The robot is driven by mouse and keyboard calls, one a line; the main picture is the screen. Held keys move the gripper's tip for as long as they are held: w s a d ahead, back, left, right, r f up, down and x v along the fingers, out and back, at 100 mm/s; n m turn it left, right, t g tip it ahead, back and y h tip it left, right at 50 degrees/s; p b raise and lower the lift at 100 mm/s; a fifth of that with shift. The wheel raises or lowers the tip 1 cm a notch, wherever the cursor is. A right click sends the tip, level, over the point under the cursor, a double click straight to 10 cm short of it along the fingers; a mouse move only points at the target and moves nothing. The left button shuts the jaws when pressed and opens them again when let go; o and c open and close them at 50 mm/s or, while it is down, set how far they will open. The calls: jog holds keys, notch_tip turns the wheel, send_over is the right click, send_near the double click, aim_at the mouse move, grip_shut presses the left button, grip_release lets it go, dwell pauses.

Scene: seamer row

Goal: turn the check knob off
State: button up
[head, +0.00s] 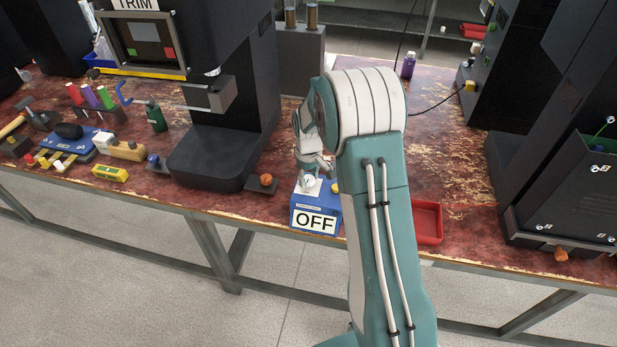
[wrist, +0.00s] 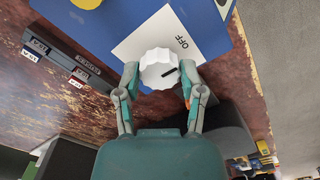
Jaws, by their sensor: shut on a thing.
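The check knob (wrist: 157,69) is white and fluted, with a black pointer mark right of its centre, slanting slightly up to the right in the wrist view. It sits on a white plate (wrist: 145,40) printed OFF; the print lies up and right of the knob. The knob also shows in the head view (head: 309,182) on top of a blue box (head: 299,214) whose front sign reads OFF. My gripper (wrist: 159,77) has one finger on each side of the knob and is shut on it; it also shows in the head view (head: 313,164). The fingertips partly hide the knob's sides.
A red tray (head: 427,222) lies right of the box, partly behind my arm. An orange knob on a dark base (head: 262,184) stands to the left, beside the black TRIM machine (head: 215,150). The table's front edge runs just before the box.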

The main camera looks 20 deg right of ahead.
aim_at(308, 178)
jog(key=shift+w, duration=0.1)
dwell(0.3)
jog(key=o, duration=1.1)
jog(key=shift+o, duration=0.2)
notch_tip(308, 178, up, 12)
jog(key=shift+f, duration=0.1)
